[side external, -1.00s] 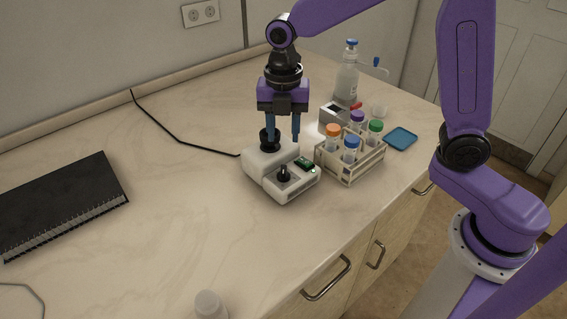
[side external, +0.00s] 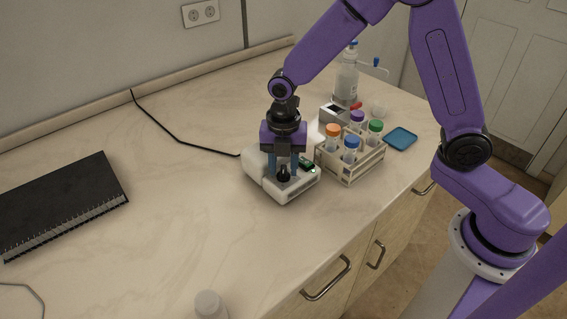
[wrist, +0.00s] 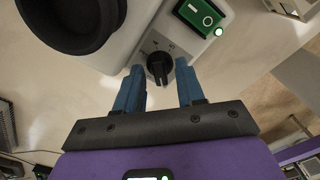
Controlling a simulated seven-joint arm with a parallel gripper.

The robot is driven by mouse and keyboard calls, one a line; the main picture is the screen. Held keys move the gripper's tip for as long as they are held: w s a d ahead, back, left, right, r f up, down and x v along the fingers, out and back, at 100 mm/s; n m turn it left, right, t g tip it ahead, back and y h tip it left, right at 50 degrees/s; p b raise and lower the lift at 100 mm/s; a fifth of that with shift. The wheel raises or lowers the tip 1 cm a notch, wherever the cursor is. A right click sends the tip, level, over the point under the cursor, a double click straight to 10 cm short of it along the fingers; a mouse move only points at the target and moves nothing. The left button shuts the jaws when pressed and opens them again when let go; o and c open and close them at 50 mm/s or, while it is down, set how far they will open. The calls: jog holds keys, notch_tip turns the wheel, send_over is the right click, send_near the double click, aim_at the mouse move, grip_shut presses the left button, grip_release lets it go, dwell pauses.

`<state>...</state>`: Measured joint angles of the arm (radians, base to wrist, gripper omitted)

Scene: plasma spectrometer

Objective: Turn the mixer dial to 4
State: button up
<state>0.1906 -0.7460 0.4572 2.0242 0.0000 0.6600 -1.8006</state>
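The mixer (side external: 304,190) is a white device on the bench, with a black dial (side external: 283,174) on its front part. My gripper (side external: 283,172) is over the mixer's front, pointing down. In the wrist view my gripper (wrist: 160,82) is open, one blue finger on each side of the dial, with gaps between fingers and dial. The mixer's black cup (wrist: 68,20) and green switch (wrist: 201,16) also show there.
A rack (side external: 350,170) with several capped tubes stands close to the right of the mixer. A wash bottle (side external: 347,80), a small device and a blue dish (side external: 400,138) are behind it. A black notebook (side external: 60,200) lies far left. The bench front is mostly clear.

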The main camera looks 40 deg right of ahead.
grip_shut()
